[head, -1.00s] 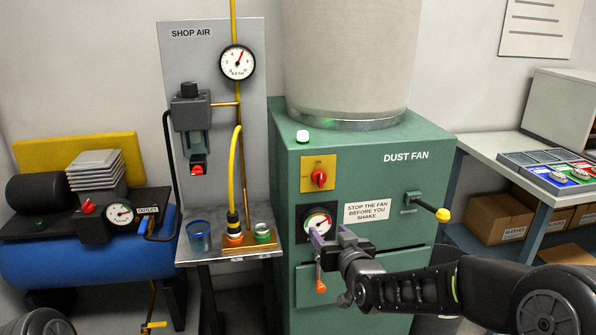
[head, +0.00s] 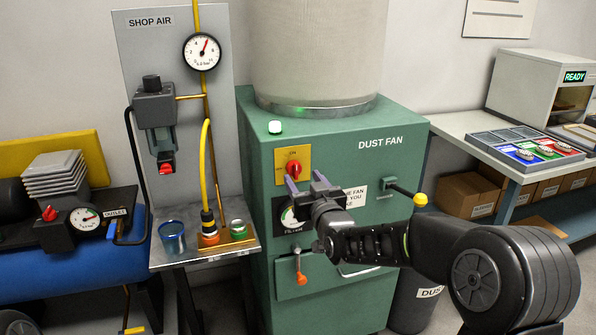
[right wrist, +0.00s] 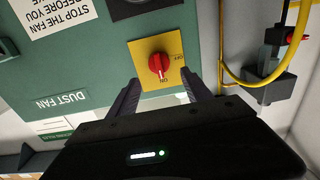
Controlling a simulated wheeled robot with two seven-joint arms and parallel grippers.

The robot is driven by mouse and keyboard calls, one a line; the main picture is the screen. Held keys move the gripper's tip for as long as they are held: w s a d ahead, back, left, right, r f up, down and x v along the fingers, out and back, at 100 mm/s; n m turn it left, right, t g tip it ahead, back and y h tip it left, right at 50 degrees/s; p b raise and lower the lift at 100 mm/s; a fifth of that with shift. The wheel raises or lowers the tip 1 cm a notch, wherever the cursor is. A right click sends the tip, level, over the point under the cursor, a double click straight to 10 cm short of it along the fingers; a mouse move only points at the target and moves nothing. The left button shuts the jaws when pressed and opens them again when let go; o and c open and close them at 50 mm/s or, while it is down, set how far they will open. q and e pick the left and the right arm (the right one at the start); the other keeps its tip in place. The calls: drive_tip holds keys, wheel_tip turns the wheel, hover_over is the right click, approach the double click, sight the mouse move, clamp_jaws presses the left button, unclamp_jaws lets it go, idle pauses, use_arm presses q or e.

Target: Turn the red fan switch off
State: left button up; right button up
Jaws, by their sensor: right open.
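The red fan switch (head: 293,168) is a rotary knob on a yellow plate (head: 281,178) on the green dust fan cabinet (head: 335,145). In the right wrist view the red knob (right wrist: 158,63) appears upside down, and its white mark points to the ON label; OFF is to the side. My right gripper (head: 305,184) is open and empty, in front of the cabinet just below and right of the knob. In the right wrist view its fingers (right wrist: 160,90) lie either side below the knob, apart from it. My left gripper is not in view.
A pressure gauge (head: 288,216) sits below the switch, partly hidden by my gripper. A warning sign (head: 357,194) and a yellow-tipped lever (head: 420,199) are to the right. An orange-tipped handle (head: 301,277) hangs below. The shop air panel (head: 140,60) stands left.

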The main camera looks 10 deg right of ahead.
sight(297, 170)
drive_tip(key=shift+w+a+p, duration=0.15)
drive_tip(key=shift+w+p, duration=0.2)
drive_tip(key=shift+w, duration=1.95)
drive_tip(key=shift+c, duration=0.4)
clamp_jaws()
